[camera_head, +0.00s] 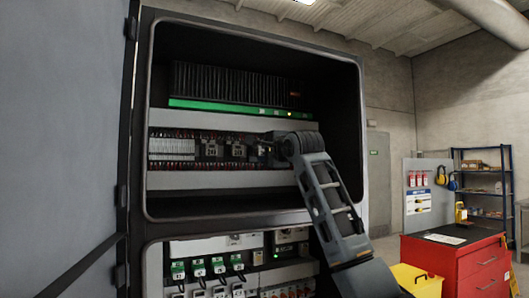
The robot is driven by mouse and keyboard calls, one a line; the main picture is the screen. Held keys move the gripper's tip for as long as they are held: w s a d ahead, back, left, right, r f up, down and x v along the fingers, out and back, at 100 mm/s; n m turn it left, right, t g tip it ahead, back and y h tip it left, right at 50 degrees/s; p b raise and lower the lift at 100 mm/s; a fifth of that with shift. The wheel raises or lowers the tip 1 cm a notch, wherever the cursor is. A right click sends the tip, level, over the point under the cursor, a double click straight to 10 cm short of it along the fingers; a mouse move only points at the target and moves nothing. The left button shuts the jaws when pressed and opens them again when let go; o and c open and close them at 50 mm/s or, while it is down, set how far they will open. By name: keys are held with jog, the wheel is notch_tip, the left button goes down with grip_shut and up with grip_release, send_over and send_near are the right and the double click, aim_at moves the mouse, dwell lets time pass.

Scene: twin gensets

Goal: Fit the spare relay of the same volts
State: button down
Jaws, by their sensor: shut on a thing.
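My arm reaches up from the lower right into the open cabinet (255,208). My gripper (264,151) is at the right end of the terminal and relay row, shut on a small dark thing that looks like a relay; it is mostly hidden by the gripper and too small to read. I cannot tell whether it sits in a socket. Two dark relays with pale labels, a left one (212,149) and a right one (237,151), stand in the same row just left of my gripper. Their volt markings are not readable.
Wired terminals (171,148) fill the row's left. A finned black unit with a green strip (230,107) is above. A lower bay holds green-labelled modules (198,268). The cabinet's frame encloses the arm's end. A red tool chest (455,262) and yellow bin (418,279) stand right.

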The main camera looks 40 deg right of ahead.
jog(key=shift+w+d+p, duration=0.1)
jog(key=shift+w+p, duration=0.25)
jog(key=shift+w, duration=0.05)
dwell(2.1)
jog(key=c, duration=0.7)
grip_release()
jog(key=shift+o, duration=0.2)
jog(key=shift+s, duration=0.1)
jog(key=b+v, duration=0.2)
jog(key=v, duration=0.5)
jog(key=shift+s, duration=0.3)
